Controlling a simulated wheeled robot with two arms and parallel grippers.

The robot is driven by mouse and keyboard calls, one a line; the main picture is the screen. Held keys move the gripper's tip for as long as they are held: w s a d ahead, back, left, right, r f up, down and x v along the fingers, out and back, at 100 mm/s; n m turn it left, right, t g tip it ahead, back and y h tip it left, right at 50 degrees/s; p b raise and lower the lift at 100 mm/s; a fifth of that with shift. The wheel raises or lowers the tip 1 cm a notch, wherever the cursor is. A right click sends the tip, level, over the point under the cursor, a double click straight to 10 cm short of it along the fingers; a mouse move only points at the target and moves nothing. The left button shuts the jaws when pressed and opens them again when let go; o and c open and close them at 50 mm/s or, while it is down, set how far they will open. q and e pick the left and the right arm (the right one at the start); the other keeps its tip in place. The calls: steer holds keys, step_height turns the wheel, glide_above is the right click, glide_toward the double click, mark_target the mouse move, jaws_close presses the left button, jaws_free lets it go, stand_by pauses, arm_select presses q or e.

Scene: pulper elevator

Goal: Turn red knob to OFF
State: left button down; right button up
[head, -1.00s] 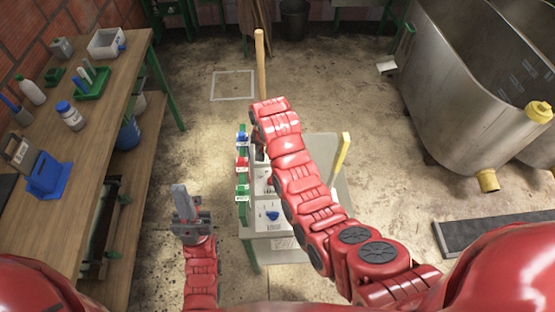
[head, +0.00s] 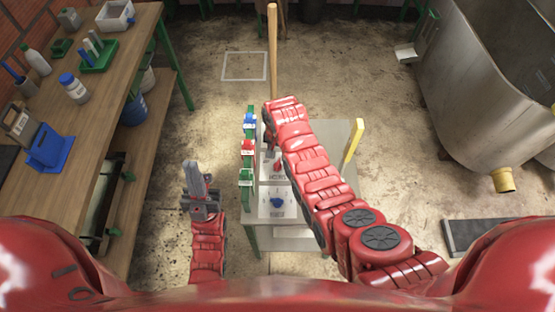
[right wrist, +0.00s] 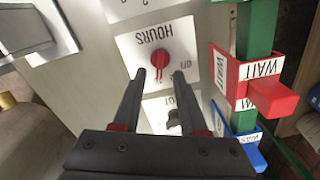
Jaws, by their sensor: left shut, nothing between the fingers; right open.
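The red knob (right wrist: 160,59) sits on a white panel marked HOURS, printed upside down in the right wrist view. In the head view the red knob (head: 277,167) is partly beside my right arm. My right gripper (right wrist: 159,74) is open, its two dark fingers pointing at the knob. The fingertips look close to the knob's lower end, on either side of it in the picture; contact cannot be told. In the head view my right arm hides most of this gripper. My left gripper (head: 190,164) is shut and empty, left of the panel table.
A blue knob (head: 277,201) is on the nearer panel. A yellow handle (head: 353,140) stands at right. A wooden workbench (head: 128,75) is at left.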

mark_target(278, 163)
steer(key=shift+w+f, duration=0.15)
steer(key=shift+f, duration=2.45)
jaws_close()
